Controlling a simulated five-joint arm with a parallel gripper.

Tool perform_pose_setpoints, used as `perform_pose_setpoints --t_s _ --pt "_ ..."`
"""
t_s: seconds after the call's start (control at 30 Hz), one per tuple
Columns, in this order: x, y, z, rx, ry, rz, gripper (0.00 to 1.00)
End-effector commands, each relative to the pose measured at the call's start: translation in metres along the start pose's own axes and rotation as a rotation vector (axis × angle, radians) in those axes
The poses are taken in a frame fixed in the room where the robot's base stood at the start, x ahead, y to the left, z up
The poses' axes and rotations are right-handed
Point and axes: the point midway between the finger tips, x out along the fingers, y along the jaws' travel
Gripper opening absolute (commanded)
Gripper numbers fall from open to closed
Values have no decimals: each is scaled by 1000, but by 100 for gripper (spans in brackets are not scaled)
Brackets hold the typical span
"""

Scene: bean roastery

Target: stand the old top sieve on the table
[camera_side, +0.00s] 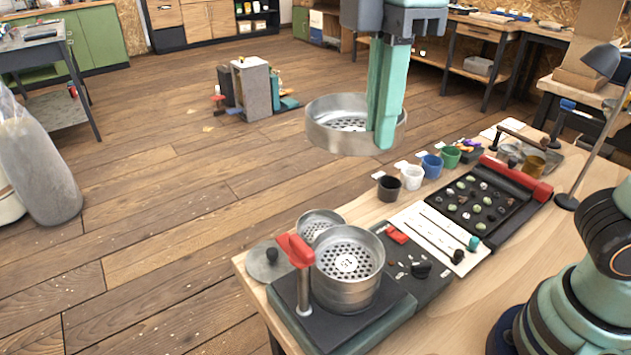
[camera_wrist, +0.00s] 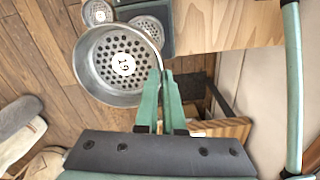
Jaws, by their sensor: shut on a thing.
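My gripper (camera_side: 384,142) is shut on the wall of a round metal sieve (camera_side: 328,132) and holds it up in the air. In the wrist view the green fingers (camera_wrist: 161,78) meet at its right rim, and its perforated floor (camera_wrist: 98,55) shows a round white numbered label. The sieve looks roughly level and appears beside the table (camera_side: 262,312), over the wooden floor. A sieve stack (camera_side: 347,288) with a numbered label stands on a dark base at the table's near left corner. A smaller perforated sieve (camera_side: 316,222) sits behind it.
A red-topped post (camera_side: 297,250) and a round lid (camera_side: 268,262) stand near the stack. Small cups (camera_side: 411,177), a dark bean tray (camera_side: 478,200) and a white card (camera_side: 436,235) fill the table's middle. A lamp (camera_side: 603,62) stands at the far right.

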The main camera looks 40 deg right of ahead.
Motion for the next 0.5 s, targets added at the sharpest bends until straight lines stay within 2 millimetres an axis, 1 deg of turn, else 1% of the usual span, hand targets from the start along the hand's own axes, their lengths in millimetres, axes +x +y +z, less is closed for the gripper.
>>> perform_pose_setpoints --t_s 0.07,0.17,0.23,0.3,0.4,0.5 --pt "8 18 2 60 -3 -2 0" --pt "26 52 8 174 -3 -3 0" --pt "42 79 16 269 -3 -3 0" --pt "60 107 29 367 -2 -2 0" --pt "84 142 50 497 0 0 0" --pt "105 170 73 608 3 3 0"
